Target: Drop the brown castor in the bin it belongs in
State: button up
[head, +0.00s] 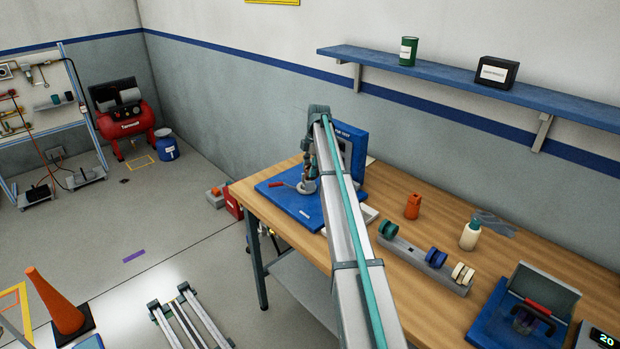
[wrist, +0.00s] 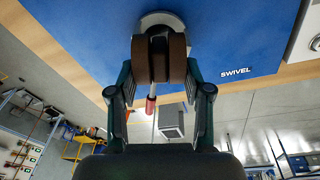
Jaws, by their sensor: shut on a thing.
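My gripper (wrist: 158,76) is shut on the brown castor (wrist: 158,58), with one finger on each side of its twin wheels. In the head view my gripper (head: 311,168) is over the blue swivel fixture (head: 283,202) at the left end of the bench. The castor is at a round grey disc (head: 306,187) on this fixture; I cannot tell whether it is still seated there or just lifted. The fixture's blue plate also shows in the wrist view (wrist: 95,35), marked SWIVEL. No bin is clearly identifiable in either view.
On the wooden bench (head: 390,190) a grey rack (head: 400,250) holds green, blue and cream castors. An orange part (head: 412,206), a white bottle (head: 470,235) and a blue test device (head: 515,320) stand nearby. A red-handled lever (head: 280,184) is beside the disc. A blue shelf (head: 440,78) runs above.

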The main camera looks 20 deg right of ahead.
jog(key=shift+d+r, duration=0.1)
jog(key=shift+r, duration=0.6)
jog(key=shift+r, duration=0.15)
jog(key=shift+s+d+r+p, duration=0.15)
jog(key=shift+r+p, duration=0.3)
jog(key=shift+r, duration=0.55)
jog(key=shift+d+r+p, duration=0.15)
jog(key=shift+r+p, duration=0.3)
jog(key=shift+r, duration=0.55)
